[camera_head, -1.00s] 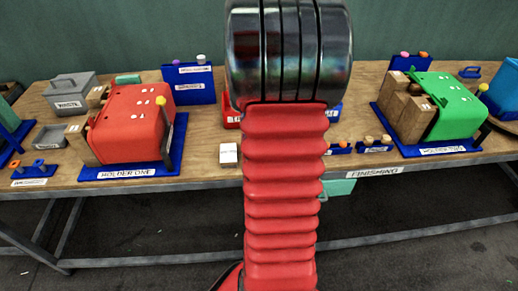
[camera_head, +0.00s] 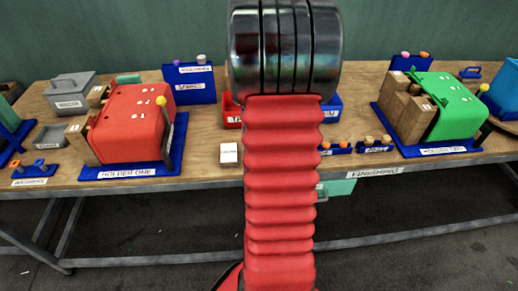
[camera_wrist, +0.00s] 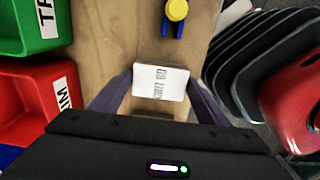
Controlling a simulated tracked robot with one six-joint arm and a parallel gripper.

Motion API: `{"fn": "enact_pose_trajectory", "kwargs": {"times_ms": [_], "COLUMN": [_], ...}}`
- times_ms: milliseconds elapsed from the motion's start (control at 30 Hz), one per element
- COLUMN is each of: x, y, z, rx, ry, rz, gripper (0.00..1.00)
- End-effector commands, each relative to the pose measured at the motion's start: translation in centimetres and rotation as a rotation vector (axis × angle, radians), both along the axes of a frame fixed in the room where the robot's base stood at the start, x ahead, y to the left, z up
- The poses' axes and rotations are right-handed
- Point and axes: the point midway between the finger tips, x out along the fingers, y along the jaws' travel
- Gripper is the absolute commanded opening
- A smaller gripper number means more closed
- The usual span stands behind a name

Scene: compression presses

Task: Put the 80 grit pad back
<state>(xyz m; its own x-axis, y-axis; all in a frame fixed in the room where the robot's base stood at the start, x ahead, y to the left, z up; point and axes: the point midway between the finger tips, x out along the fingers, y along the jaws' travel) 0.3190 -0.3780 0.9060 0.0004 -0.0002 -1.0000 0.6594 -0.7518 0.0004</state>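A small block-like pad (camera_wrist: 160,82) with a white labelled top lies between and beyond my fingers in the wrist view. Its label is turned and seems to read grit 80. A white-topped block (camera_head: 229,154) on the table near the front edge in the head view looks like the same pad. My gripper (camera_wrist: 160,90) is open, one finger on each side of the pad; I cannot tell how far above it is. In the head view my arm hides the gripper.
A red bin (camera_wrist: 40,105) and a green bin (camera_wrist: 35,25) stand left in the wrist view. A yellow knob (camera_wrist: 177,10) sits in a blue holder above the pad. In the head view, a red holder (camera_head: 130,125) stands left and a green one (camera_head: 455,105) right.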

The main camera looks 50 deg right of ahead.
Motion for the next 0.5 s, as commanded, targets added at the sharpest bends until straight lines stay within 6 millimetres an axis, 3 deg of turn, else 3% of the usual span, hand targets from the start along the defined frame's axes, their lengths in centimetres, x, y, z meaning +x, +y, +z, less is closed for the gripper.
{"fn": "enact_pose_trajectory", "kwargs": {"times_ms": [200,500], "x": [-0.01,0.00], "y": [-0.02,-0.04], "z": [0.04,0.25], "rx": [0.000,-0.001], "ry": [0.000,-0.001], "rz": [0.000,-0.001], "gripper": [0.84,0.84]}}
